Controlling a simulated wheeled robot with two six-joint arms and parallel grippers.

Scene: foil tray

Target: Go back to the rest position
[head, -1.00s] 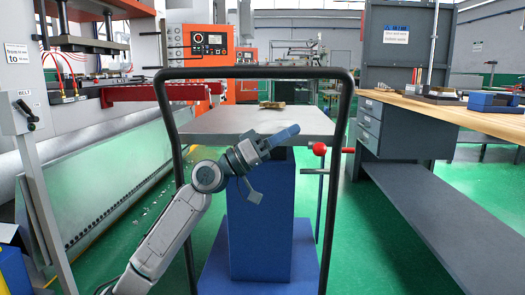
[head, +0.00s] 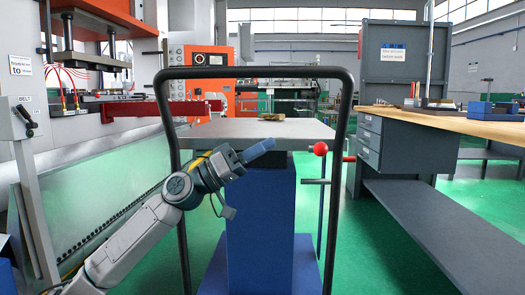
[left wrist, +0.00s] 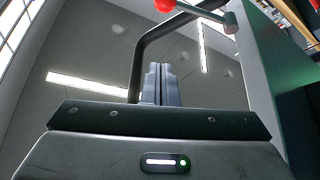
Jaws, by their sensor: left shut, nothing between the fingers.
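My left gripper (head: 262,148) is in the middle of the head view, in front of the lift cart. Its blue-grey fingers are closed together and hold nothing. In the left wrist view the closed fingers (left wrist: 158,85) point away, with the cart's dark handle behind them. My left arm comes in from the lower left, bent at the wrist. My right gripper is in neither view.
The lift cart has a grey top (head: 215,130), a black handle frame (head: 250,72) and a red knob (head: 320,148). A small brownish object (head: 272,117) lies on its top. A press stands left, a wooden-topped workbench (head: 450,120) right. Green floor shows between.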

